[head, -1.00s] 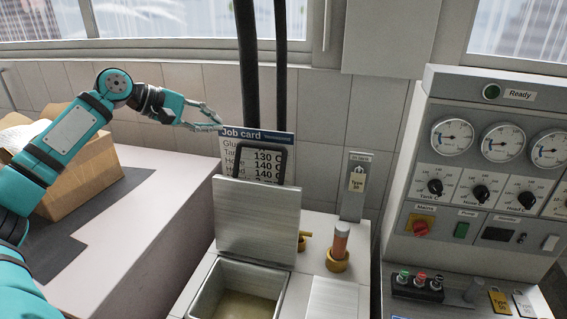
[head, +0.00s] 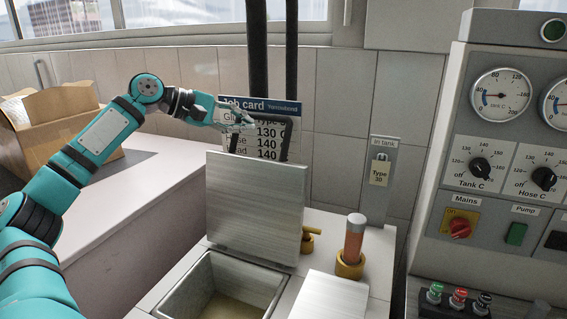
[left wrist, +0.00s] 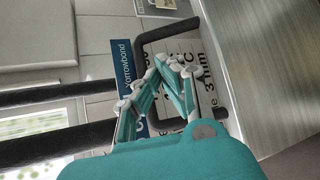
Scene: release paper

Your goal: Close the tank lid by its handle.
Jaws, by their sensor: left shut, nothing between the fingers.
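The metal tank lid (head: 256,208) stands upright, open, at the back of the tank (head: 187,288), whose pale inside shows. A black frame handle (head: 287,145) rises from the lid's top edge, in front of the job card. My left gripper (head: 250,125) is shut and empty, by the upper left of the handle. In the left wrist view my left gripper (left wrist: 187,72) overlaps the opening of the handle (left wrist: 168,32), and the lid (left wrist: 265,65) is at the right. I cannot tell whether the fingers touch the handle. My right gripper is out of view.
The job card (head: 262,105) stands behind the handle, with dark vertical pipes (head: 257,45) behind. Right of the lid are a brass valve (head: 312,238) and an orange-filled tube (head: 354,240). A control panel (head: 500,150) stands at right, a cardboard box (head: 60,125) at left.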

